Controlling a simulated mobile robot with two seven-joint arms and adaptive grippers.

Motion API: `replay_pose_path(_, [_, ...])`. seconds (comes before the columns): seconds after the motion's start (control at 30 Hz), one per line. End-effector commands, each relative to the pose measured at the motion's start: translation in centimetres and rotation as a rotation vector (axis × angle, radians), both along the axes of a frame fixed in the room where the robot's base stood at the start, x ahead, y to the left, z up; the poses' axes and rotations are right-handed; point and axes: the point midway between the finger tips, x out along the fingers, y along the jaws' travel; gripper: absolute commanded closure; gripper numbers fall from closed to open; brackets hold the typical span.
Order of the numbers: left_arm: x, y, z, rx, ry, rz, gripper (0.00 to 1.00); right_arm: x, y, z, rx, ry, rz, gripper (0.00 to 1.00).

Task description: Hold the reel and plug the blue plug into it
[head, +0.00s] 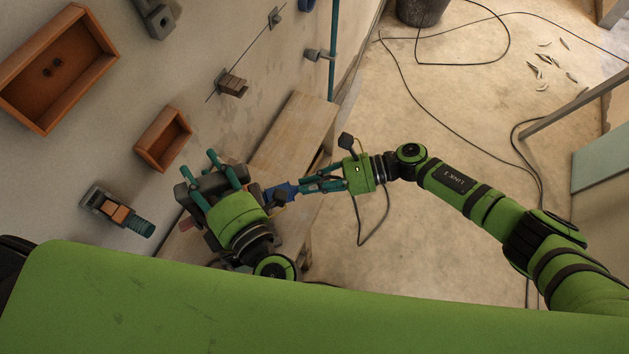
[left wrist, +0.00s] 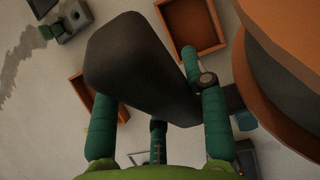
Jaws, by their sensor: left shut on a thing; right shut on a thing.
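The reel (head: 208,184), a dark grey body, is in my left gripper (head: 200,172), left of centre in the head view. My left gripper's teal fingers are shut on it. In the left wrist view a dark, rounded block of it (left wrist: 140,68) fills the space between the fingers. My right gripper (head: 299,188) comes from the right and is shut on the blue plug (head: 282,193). The plug lies just right of my left gripper, pointing left towards the reel. My left gripper hides the reel's near side, so I cannot tell whether plug and reel touch.
Two orange-brown open boxes (head: 60,70) (head: 163,139) and a clamp-like tool (head: 116,210) are on the pale surface at left. A wooden bench (head: 292,130) stands behind the grippers. Black cables (head: 425,110) run over the floor at right; a dark bucket (head: 422,10) stands at the back.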

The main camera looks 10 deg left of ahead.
Motion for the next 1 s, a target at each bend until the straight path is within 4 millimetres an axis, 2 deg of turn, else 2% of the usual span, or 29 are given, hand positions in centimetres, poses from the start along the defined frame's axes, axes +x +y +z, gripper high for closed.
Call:
replay_pose_path(0.17, [0.0, -0.1, 0.1, -0.001, -0.003, -0.002, 0.87, -0.1, 0.1, 0.0, 0.002, 0.001, 0.002, 1.0])
replay_pose_path(0.73, [0.0, 0.0, 0.0, -0.001, -0.003, -0.002, 0.87, 1.0, -1.9, 0.0, 0.001, 0.001, 0.0, 1.0])
replay_pose_path(1.0, [0.0, -0.1, 0.0, -0.001, -0.003, -0.002, 0.87, 1.1, -2.0, 0.0, 0.002, 0.001, 0.001, 1.0])
